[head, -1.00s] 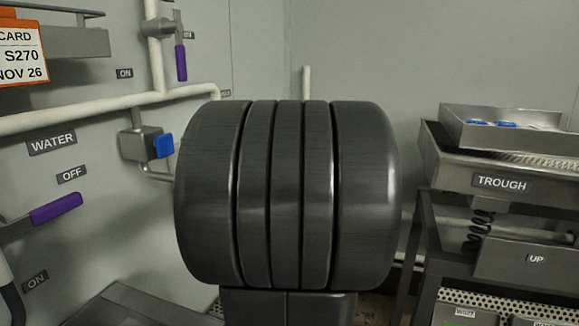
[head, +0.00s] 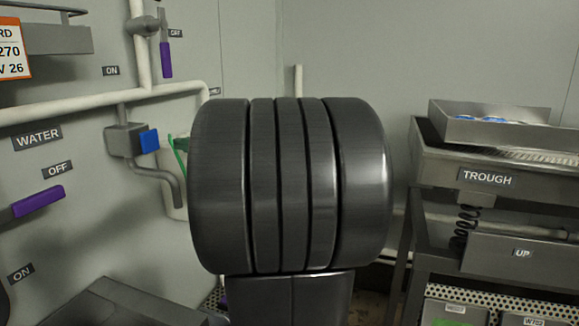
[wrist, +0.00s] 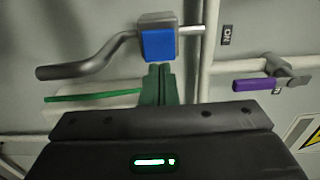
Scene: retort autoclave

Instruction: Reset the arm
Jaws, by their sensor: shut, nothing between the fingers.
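My gripper (wrist: 159,85) shows in the wrist view as two green fingers pressed together, with nothing between them. Its tips point at the tap with the blue block (wrist: 159,45) on the wall and overlap it in the picture; I cannot tell if they touch. In the head view my dark arm fills the middle and hides most of the gripper. Only a bit of green shows left of the arm, by the same tap with its blue block (head: 149,141).
Purple-handled valves stand on the left wall, at the upper pipe (head: 166,60) and lower left (head: 38,202). White pipes run along the wall. A steel trough (head: 487,178) with a tray (head: 500,128) holding blue items stands right, above perforated crates.

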